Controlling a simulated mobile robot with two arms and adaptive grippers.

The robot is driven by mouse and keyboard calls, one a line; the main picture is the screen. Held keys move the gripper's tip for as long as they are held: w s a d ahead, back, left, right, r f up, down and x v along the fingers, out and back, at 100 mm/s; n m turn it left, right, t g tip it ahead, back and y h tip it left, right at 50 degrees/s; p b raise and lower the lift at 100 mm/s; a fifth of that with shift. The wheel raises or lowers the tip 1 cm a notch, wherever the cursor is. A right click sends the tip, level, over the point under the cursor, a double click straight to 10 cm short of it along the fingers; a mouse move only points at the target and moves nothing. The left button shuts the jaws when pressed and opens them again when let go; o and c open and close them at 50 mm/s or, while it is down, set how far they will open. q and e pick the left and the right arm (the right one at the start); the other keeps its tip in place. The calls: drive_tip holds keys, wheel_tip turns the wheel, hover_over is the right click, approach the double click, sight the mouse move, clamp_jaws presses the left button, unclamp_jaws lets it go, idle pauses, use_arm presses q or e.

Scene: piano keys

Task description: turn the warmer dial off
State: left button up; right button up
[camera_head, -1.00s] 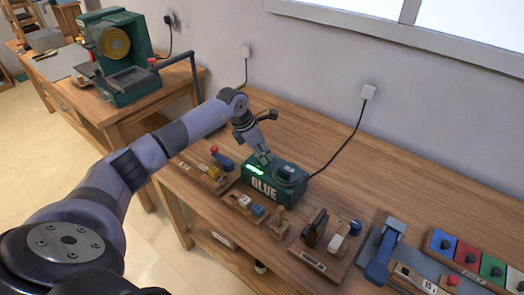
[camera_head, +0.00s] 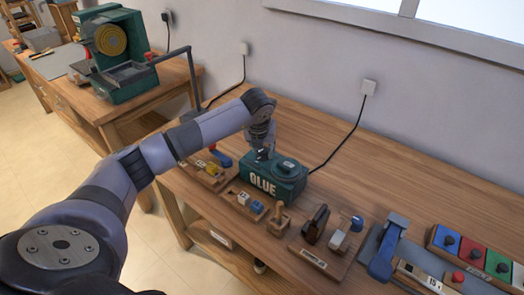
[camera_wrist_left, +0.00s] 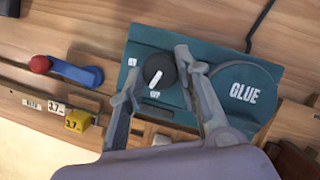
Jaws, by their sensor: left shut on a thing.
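The glue warmer (camera_head: 290,183) is a dark green box marked GLUE on the bench. It also shows in the left wrist view (camera_wrist_left: 215,125), with a round lid. Its black dial (camera_wrist_left: 160,72) has a white pointer, tilted slightly from upright in that view, with small labels beside it. My left gripper (camera_head: 262,154) is over the left end of the warmer, pointing down. The dial is hard to make out in the head view. My right gripper is not in view.
Wooden holders with small blocks and tools (camera_head: 327,235) stand along the bench's front edge. A red-knobbed blue lever (camera_wrist_left: 70,72) is left of the warmer. A cord (camera_head: 345,140) runs to the wall behind. The bench behind the warmer is mostly clear.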

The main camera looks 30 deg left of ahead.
use_arm(q)
drive_tip(key=shift+w+d+n+g+y+b, duration=0.1)
drive_tip(key=shift+n+g+y+b, duration=0.35)
drive_tip(key=shift+n, duration=1.15)
drive_tip(key=shift+n+b, duration=0.3)
drive_tip(key=shift+b, duration=0.05)
drive_tip(key=o, duration=1.1)
drive_tip(key=shift+o, duration=0.2)
drive_tip(key=v, duration=1.2)
drive_tip(key=shift+d+f, duration=0.1)
